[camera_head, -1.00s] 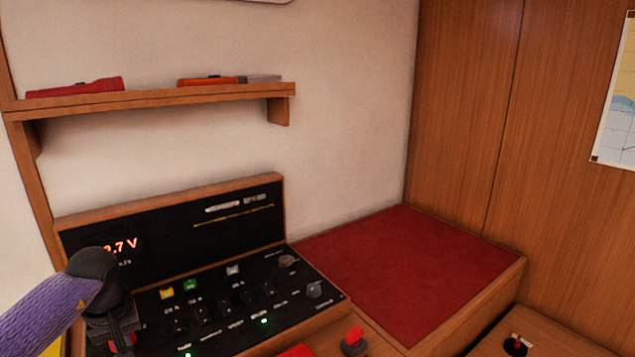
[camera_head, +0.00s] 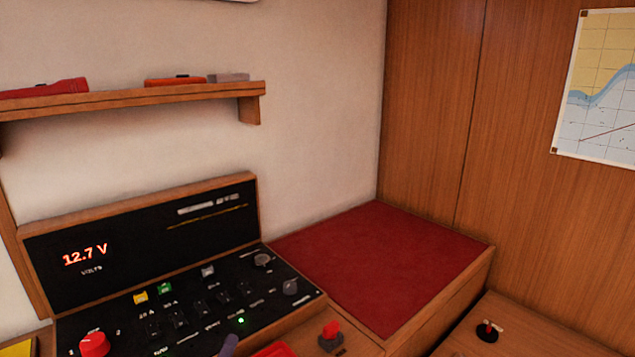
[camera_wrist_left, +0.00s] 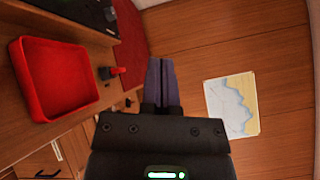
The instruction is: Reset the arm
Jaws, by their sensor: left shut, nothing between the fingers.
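My left gripper (camera_head: 229,346) shows only as a small purple-grey tip at the bottom edge of the head view, in front of the switch panel (camera_head: 190,310). In the left wrist view its two purple fingers (camera_wrist_left: 162,82) lie together, shut and empty, pointing toward the wood wall. The arm behind the gripper is out of the head view. My right gripper is in neither view.
A red tray (camera_wrist_left: 55,78) lies left of the fingers in the wrist view. A red-topped knob (camera_head: 330,335) stands right of the panel. A red-topped bench (camera_head: 385,260) fills the corner. A chart (camera_head: 600,90) hangs on the wood wall.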

